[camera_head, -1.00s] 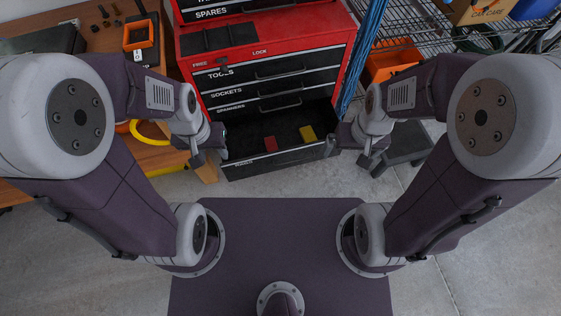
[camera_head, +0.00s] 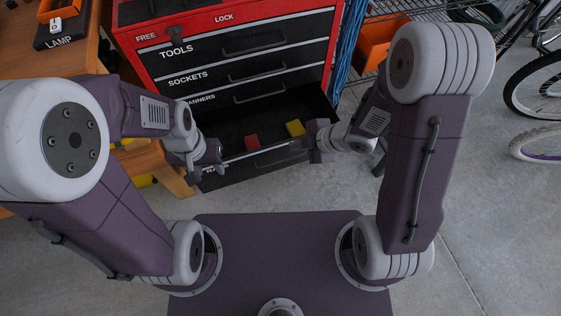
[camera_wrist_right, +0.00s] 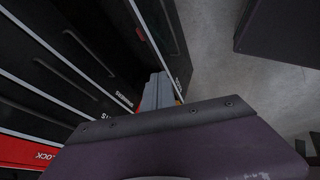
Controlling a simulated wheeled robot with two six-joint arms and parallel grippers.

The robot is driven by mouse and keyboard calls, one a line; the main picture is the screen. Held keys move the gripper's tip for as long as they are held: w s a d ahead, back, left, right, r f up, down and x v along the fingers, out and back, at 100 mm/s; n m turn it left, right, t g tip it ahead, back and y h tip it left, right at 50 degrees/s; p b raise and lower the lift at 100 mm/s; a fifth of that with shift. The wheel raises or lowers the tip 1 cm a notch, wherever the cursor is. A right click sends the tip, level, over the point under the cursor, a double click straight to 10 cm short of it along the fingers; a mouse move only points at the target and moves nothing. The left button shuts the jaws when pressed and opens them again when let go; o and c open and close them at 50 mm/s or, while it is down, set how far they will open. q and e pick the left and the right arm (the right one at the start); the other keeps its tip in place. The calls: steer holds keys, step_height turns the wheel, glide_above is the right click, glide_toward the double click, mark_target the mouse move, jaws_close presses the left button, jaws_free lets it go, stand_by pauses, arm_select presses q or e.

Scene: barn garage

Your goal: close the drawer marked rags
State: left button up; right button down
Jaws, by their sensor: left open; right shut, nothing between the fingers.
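The red tool chest's (camera_head: 145,62) bottom drawer (camera_head: 262,168) is pulled open, with a red block-like item (camera_head: 251,141) and a yellow one (camera_head: 295,128) inside. My left gripper (camera_head: 218,152) is open at the left end of this drawer's front. My right gripper (camera_head: 312,140) is shut and empty at the front's right end. In the right wrist view its grey fingers (camera_wrist_right: 157,92) overlap the drawer edge; contact is unclear.
Drawers marked tools, sockets and spanners above are shut. A wooden bench (camera_head: 30,85) stands left of the chest. An orange bin (camera_head: 380,42) is on a wire rack at right. Bicycle wheels (camera_head: 538,85) stand far right. Concrete floor (camera_head: 470,190) is clear at right.

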step_height(320, 180, down, 6)
steer(key=b, duration=0.7)
glide_toward(269, 152)
steer(key=shift+g, duration=0.3)
steer(key=x, duration=0.4)
steer(key=shift+s+f, duration=0.15)
steer(key=shift+s, duration=0.1)
arm_select(q)
step_height(269, 152, down, 10)
steer(key=shift+r, duration=0.25)
arm_select(e)
steer(key=shift+w+a, duration=0.2)
steer(key=shift+w, duration=0.35)
arm_select(q)
steer(key=shift+r, duration=0.1)
